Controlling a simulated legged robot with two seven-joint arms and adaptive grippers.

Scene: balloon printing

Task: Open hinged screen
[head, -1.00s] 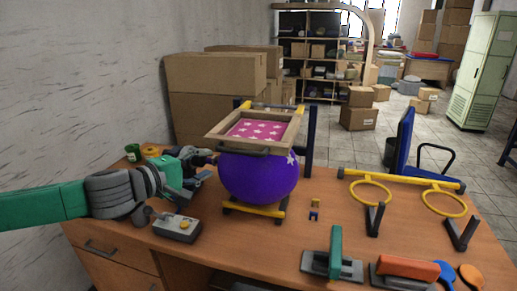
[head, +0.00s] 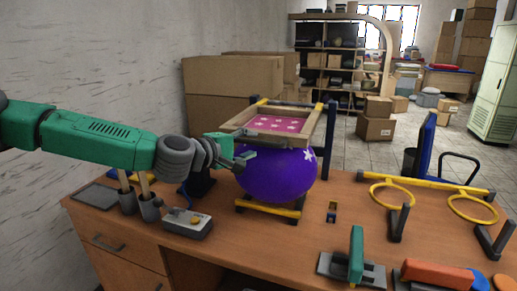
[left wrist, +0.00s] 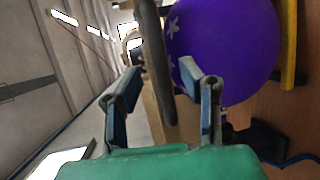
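The hinged screen (head: 278,123), a wooden frame with pink, star-patterned mesh, lies lowered over the purple balloon (head: 278,177), which also shows in the left wrist view (left wrist: 232,45). My left gripper (head: 247,150) is at the screen's front edge, just above the balloon's upper left side. In the left wrist view its two fingers (left wrist: 165,88) are spread apart. The screen's dark front handle (left wrist: 156,65) shows between and ahead of them, not clamped. In the head view the gripper partly hides the handle. My right gripper is not in view.
Yellow rings (head: 392,195) on a rail are at the right. A green-handled tool (head: 356,255) and a red-orange block (head: 437,273) lie at the front.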

